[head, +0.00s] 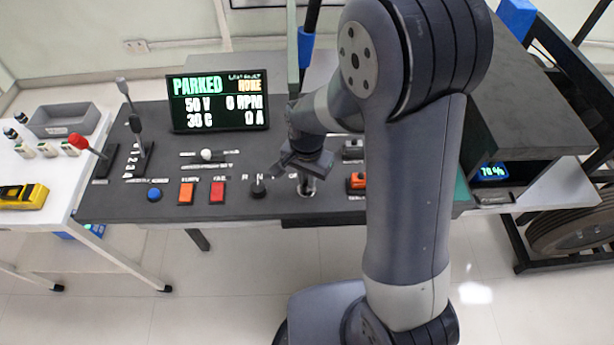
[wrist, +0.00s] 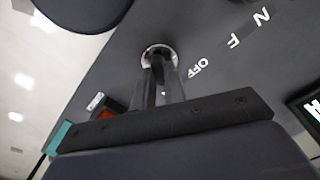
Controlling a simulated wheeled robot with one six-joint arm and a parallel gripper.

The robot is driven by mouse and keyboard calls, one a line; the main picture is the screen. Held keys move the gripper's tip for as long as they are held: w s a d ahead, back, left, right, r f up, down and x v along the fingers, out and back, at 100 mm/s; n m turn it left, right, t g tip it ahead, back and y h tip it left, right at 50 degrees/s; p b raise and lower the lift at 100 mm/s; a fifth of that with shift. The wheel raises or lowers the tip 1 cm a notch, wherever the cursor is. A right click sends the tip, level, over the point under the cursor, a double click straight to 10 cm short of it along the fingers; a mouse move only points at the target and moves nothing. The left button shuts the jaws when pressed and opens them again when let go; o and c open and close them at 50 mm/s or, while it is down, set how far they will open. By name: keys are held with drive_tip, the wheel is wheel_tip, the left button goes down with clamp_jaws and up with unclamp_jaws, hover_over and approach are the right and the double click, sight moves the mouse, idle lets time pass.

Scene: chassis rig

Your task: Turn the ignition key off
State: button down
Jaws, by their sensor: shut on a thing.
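The ignition switch (head: 306,189) sits near the front edge of the dark console, partly covered by my gripper (head: 307,174). In the wrist view the switch shows as a round silver collar (wrist: 149,50), with the word OFF printed beside it. My gripper (wrist: 160,68) comes down onto the collar with both fingers close together, shut on the ignition key. The key is mostly hidden between the fingers, so I cannot tell its exact angle.
A display (head: 220,101) reads PARKED, 50 V and 0 RPM. A black selector knob (head: 258,189) stands left of the switch, with red (head: 217,192) and orange (head: 187,193) buttons farther left. An orange-topped switch (head: 357,181) is to the right, close to my arm.

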idle(0.4)
drive_tip(key=n+b, duration=0.1)
drive_tip(key=n, duration=0.4)
drive_tip(key=shift+n, duration=0.4)
drive_tip(key=n+b, duration=0.1)
drive_tip(key=n, duration=0.5)
drive_tip(key=shift+a, duration=0.1)
idle(0.3)
drive_tip(key=c, duration=1.5)
unclamp_jaws()
drive_tip(key=shift+o, duration=0.2)
drive_tip(key=shift+r, duration=0.1)
